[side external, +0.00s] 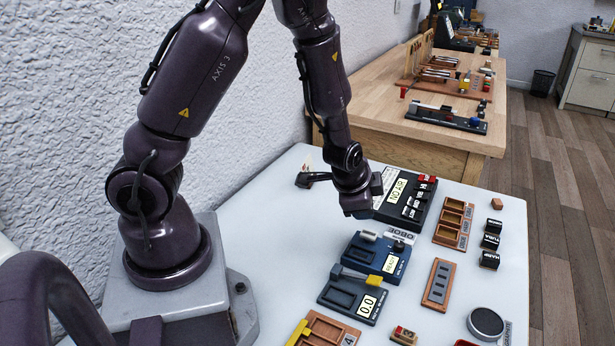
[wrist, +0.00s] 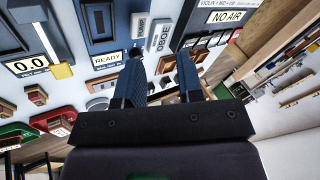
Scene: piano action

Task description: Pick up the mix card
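I cannot pick out a card marked "mix" in either view. A small white tag reading OBOE (side external: 400,234) lies at the back of the blue READY unit (side external: 362,262); it also shows in the wrist view (wrist: 161,35), beside another tag reading PUMP (wrist: 141,28). My gripper (wrist: 159,62) is open in the wrist view, with a gap between its two dark fingers and nothing clearly held. In the side view my gripper (side external: 360,212) points down above the table, behind the blue unit and near the black keyed unit (side external: 412,200). Its fingertips are hard to make out there.
A dark unit reading 0.0 (side external: 350,300) with a yellow-tipped lever stands in front. Wooden trays (side external: 454,222), a slotted brown strip (side external: 437,284), black labelled blocks (side external: 491,242) and a round tin (side external: 486,322) stand right. White table (side external: 285,235) is bare left of the units.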

